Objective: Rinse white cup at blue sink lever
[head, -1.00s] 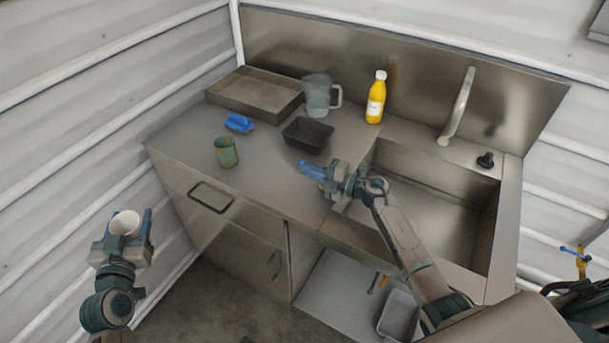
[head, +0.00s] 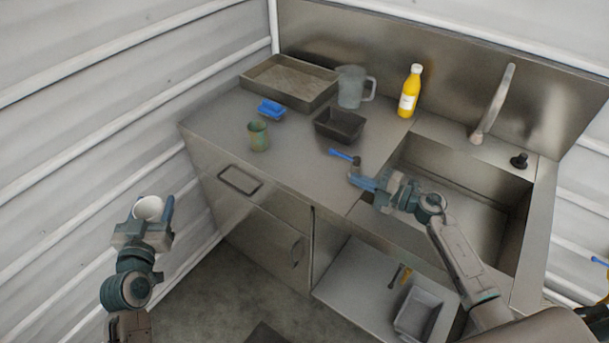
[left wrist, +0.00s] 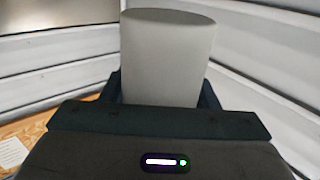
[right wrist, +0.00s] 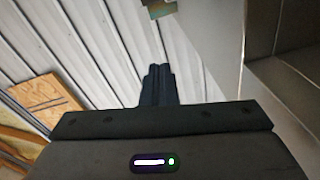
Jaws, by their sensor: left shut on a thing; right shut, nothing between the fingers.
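The white cup (head: 148,207) is held by my left gripper (head: 146,218), low at the left, off the counter. The left wrist view shows the cup (left wrist: 168,58) between the fingers. A bright blue lever (head: 343,155) lies above the counter's right part, left of the sink (head: 480,165). My right gripper (head: 356,181) is shut and empty, its tips just below the lever in the head view; I cannot tell whether they touch it. The right wrist view shows the closed fingers (right wrist: 157,84) with nothing between them. The grey faucet (head: 493,103) rises behind the sink.
On the counter (head: 215,140) are a green cup (head: 258,136), a blue object (head: 271,109), a metal tray (head: 255,83), a clear pitcher (head: 351,88), a black tub (head: 340,124) and a yellow bottle (head: 410,93). A grey bin (head: 418,312) sits on the shelf below.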

